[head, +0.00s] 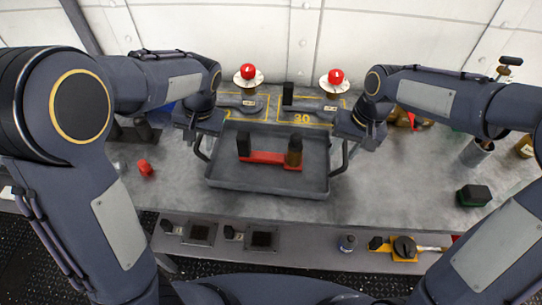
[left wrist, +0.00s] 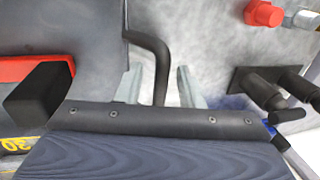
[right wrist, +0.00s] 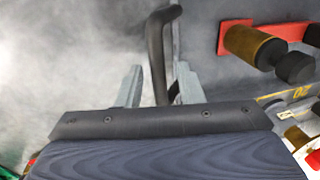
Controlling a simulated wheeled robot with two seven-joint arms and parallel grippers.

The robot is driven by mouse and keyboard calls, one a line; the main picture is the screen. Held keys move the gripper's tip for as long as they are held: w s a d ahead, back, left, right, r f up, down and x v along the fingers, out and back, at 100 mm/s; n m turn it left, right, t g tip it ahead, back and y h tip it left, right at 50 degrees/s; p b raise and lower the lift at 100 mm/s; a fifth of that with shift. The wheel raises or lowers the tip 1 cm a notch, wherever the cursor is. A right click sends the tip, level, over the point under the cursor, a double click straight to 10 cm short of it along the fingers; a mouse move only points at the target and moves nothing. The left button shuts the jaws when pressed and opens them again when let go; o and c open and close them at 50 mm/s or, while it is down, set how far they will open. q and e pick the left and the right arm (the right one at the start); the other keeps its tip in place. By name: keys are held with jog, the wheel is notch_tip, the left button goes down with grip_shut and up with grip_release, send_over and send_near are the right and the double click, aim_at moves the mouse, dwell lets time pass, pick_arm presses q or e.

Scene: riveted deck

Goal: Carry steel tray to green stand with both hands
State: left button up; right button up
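The steel tray (head: 225,178) is a shallow dark grey tray in the middle of the bench, with a bent dark handle at each side. On it lies a red bar (head: 265,157) with a black block and a brown-and-black knob. My left gripper (head: 203,138) is at the left handle; in the left wrist view its fingers (left wrist: 160,90) stand apart on either side of that handle (left wrist: 158,60). My right gripper (head: 348,140) is at the right handle; its fingers (right wrist: 155,88) stand apart around that handle (right wrist: 156,45). I cannot clearly make out a green stand.
Two red domes (head: 249,71) (head: 335,76) on white discs stand behind the tray, near yellow markings. A red nut (head: 145,168) lies left. A dark green-black block (head: 473,195) and grey cup (head: 477,152) stand right. A lower front ledge (head: 300,240) holds small parts.

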pick_arm(q)
jog(key=shift+f, duration=0.15)
pick_arm(e)
jog(key=shift+f, duration=0.1)
pick_arm(q)
jog(key=shift+c, duration=0.3)
pick_arm(e)
jog(key=shift+c, duration=0.3)
pick_arm(q)
grip_shut()
pick_arm(e)
grip_shut()
